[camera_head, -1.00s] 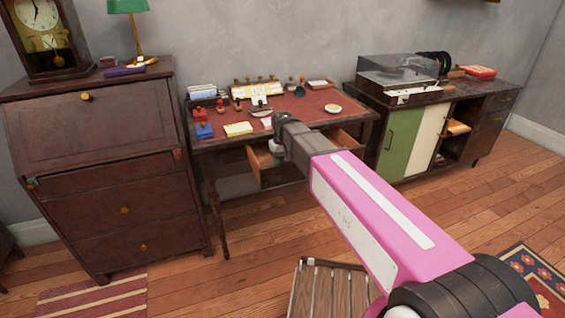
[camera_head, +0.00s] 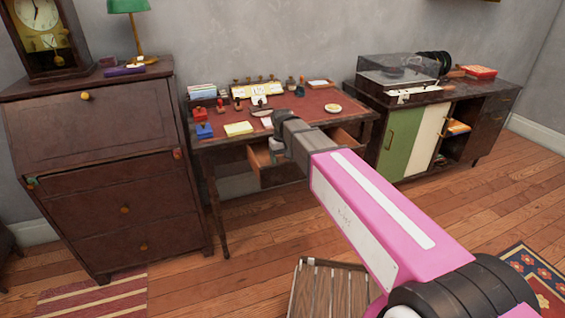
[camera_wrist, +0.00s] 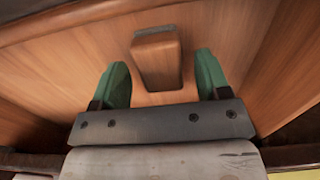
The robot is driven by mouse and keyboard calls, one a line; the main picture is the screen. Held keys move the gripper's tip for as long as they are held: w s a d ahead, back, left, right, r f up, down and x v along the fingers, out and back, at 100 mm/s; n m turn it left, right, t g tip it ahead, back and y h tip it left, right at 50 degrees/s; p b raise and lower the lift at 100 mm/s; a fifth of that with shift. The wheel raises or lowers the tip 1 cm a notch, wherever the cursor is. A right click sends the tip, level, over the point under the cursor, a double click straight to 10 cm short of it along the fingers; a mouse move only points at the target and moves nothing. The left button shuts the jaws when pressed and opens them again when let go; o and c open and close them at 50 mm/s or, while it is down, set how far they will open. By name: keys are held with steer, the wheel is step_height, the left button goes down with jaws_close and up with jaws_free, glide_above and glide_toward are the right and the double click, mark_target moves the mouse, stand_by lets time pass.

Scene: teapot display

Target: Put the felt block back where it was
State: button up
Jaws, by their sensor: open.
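The block is not held. In the head view my arm reaches to the left drawer (camera_head: 258,158) of the desk (camera_head: 310,104), which is pulled out. The block and the fingers cannot be made out there.
Drawer walls stand close around my gripper. The desk top holds several stamps, a yellow pad (camera_head: 238,129), blue (camera_head: 204,131) and red (camera_head: 200,114) boxes and a round dish (camera_head: 333,108). The right drawer (camera_head: 347,138) is also open. A slatted stool (camera_head: 330,290) stands in front.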

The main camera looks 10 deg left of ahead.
mark_target(283, 160)
step_height(283, 160, up, 11)
stand_by(0.4)
